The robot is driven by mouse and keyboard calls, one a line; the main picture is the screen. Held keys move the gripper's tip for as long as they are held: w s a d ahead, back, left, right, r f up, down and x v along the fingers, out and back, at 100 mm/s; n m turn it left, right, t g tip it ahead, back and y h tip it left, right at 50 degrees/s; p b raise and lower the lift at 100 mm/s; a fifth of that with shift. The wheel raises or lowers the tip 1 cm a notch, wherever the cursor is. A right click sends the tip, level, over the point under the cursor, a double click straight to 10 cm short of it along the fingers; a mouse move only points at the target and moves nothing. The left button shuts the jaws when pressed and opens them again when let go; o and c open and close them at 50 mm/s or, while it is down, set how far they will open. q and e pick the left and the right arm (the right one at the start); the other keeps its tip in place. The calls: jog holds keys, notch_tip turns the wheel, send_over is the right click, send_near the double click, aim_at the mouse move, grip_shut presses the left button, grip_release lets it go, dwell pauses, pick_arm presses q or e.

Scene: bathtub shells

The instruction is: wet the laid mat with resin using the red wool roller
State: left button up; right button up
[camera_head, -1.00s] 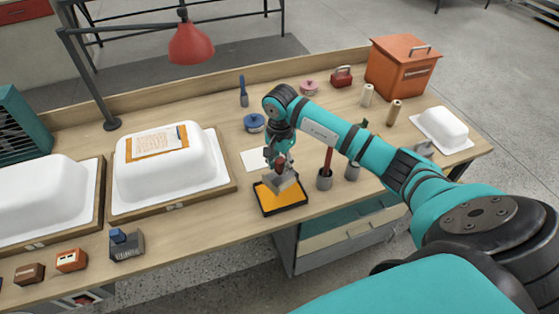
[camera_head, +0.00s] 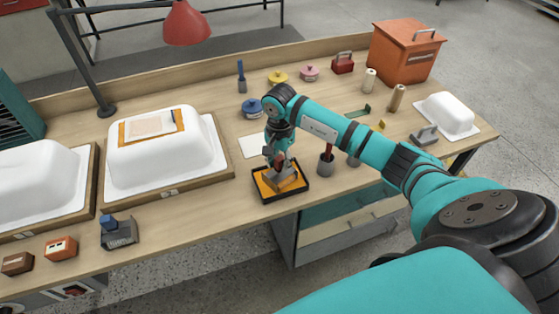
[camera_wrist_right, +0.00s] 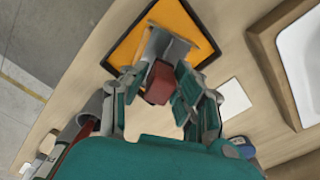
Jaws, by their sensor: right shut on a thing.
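My right gripper (camera_head: 278,163) is shut on the red handle of the roller. The roller (camera_head: 284,182) has a grey head, which is down in the black-rimmed tray (camera_head: 262,199) of orange resin. In the right wrist view the red handle (camera_wrist_right: 159,83) sits between my gripper's fingers (camera_wrist_right: 158,98), and the grey head (camera_wrist_right: 168,47) overlaps the orange resin (camera_wrist_right: 178,18). The laid mat (camera_head: 152,124) is a pale sheet on an orange patch on top of the white tub shell (camera_head: 165,160), left of my gripper. My left gripper is out of view.
A grey cup (camera_head: 326,168) with a red-handled tool stands right of the tray. A white sheet (camera_head: 253,147) lies behind it. Blue, yellow and pink pots stand further back. A red lamp (camera_head: 187,22) hangs above the bench, and a dark block tool (camera_head: 118,232) stands at the front left.

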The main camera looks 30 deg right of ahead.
jog(key=shift+r, duration=0.15)
jog(key=shift+r, duration=0.25)
jog(key=shift+r+p, duration=1.7)
jog(key=shift+r, duration=1.2)
